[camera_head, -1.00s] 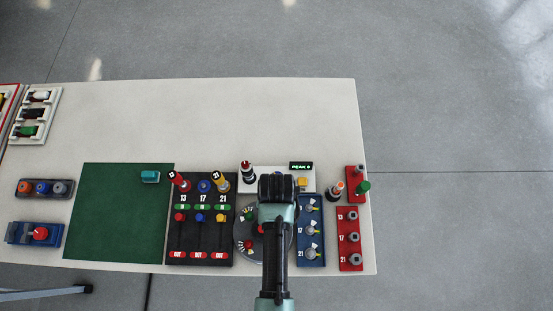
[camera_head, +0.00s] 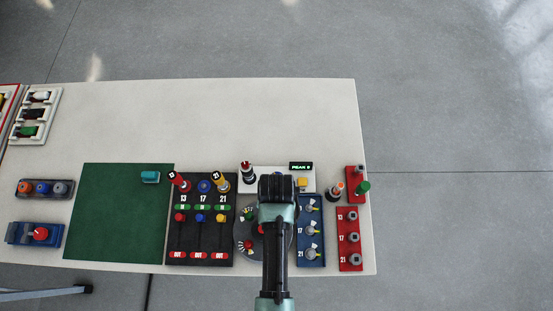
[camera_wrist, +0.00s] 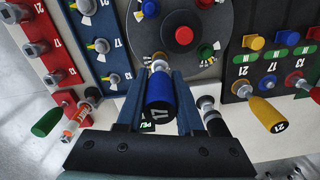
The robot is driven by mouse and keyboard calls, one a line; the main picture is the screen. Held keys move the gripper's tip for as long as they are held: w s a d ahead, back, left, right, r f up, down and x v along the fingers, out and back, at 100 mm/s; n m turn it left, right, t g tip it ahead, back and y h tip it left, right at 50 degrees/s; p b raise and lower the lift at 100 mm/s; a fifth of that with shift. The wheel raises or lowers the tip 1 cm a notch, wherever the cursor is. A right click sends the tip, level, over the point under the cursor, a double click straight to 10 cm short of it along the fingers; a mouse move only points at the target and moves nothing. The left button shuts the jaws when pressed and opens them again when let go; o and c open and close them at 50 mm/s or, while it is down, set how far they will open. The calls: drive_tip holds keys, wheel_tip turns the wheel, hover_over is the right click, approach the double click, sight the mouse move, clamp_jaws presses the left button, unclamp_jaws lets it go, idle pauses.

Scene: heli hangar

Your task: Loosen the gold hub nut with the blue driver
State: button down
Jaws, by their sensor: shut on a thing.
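My gripper (camera_wrist: 160,98) is shut on the blue driver (camera_wrist: 161,88), whose dark end cap reads 17. The driver's far end meets the grey round hub (camera_wrist: 219,32), at its near edge. A gold rim (camera_wrist: 160,57), apparently the gold hub nut, shows just beyond the driver; most of it is hidden, so I cannot tell how well the driver is seated. The hub also carries a red centre piece (camera_wrist: 184,36), a blue nut (camera_wrist: 149,8) and a green nut (camera_wrist: 205,51). In the head view my arm covers the driver and part of the hub (camera_head: 243,240).
Left of the hub stands a black rack (camera_head: 200,238) with red and yellow drivers (camera_head: 220,182). Right are a blue panel (camera_head: 311,240), a red panel (camera_head: 350,240) and a small upright cylinder (camera_head: 336,191). The white display block (camera_head: 268,172) is behind. The table's back is clear.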

drive_tip(key=shift+f+b, duration=0.6)
drive_tip(key=shift+f, duration=0.35)
idle(0.3)
drive_tip(key=c, duration=1.1)
unclamp_jaws()
clamp_jaws()
